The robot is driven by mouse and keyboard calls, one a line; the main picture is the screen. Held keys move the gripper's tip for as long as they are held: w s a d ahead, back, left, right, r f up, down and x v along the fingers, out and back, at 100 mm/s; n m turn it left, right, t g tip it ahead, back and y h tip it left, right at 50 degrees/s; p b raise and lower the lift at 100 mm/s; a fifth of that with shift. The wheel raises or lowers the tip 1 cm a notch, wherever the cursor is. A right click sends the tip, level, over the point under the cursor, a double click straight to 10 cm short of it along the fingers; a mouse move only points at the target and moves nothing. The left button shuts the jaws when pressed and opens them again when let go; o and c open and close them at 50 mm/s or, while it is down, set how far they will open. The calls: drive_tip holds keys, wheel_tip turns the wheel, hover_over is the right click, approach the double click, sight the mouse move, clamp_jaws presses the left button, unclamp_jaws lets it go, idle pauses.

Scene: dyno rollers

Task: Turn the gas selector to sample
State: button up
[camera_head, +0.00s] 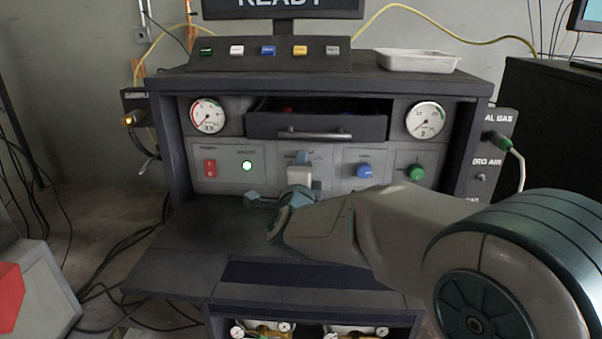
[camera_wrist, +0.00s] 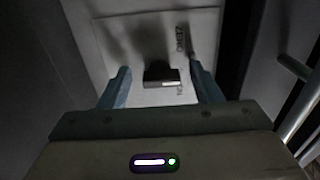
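The gas selector is a small dark knob (camera_wrist: 160,74) on a pale panel plate (camera_wrist: 125,42) in the wrist view. Printed lettering that seems to read "ZERO" stands sideways to its right, and more lettering below it is partly hidden. My gripper (camera_wrist: 159,92) is open, with one blue-grey finger on each side of the knob and a visible gap to each. In the head view my gripper (camera_head: 303,162) is at the middle of the front panel, below the drawer, and covers the knob there. Whether the fingertips reach past the knob's face I cannot tell.
A drawer (camera_head: 318,127) with a bar handle stands slightly open just above my gripper. To the right are a blue knob (camera_head: 365,171) and a green knob (camera_head: 415,173). A dark shelf (camera_head: 190,255) lies below.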

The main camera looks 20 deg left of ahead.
drive_tip(key=v, duration=1.4)
drive_tip(key=shift+a+p, duration=0.1)
drive_tip(key=shift+p, duration=0.3)
drive_tip(key=shift+w, duration=0.1)
drive_tip(key=w+d+r+n+g+p, duration=0.1)
drive_tip(key=d+r+n+g+p, duration=0.55)
drive_tip(key=d+n+p, duration=0.55)
drive_tip(key=s+d+r+n+g+h+p, duration=0.1)
drive_tip(key=s+d+g+h+p, duration=0.1)
drive_tip(key=s+d+g+p, duration=0.2)
drive_tip(key=s+d+r+n+g+h+p, duration=0.2)
drive_tip(key=s+d+g+p, duration=0.2)
drive_tip(key=d, duration=1.2)
drive_tip(key=s+p, duration=0.3)
drive_tip(key=s, duration=0.3)
drive_tip(key=shift+s, duration=0.3)
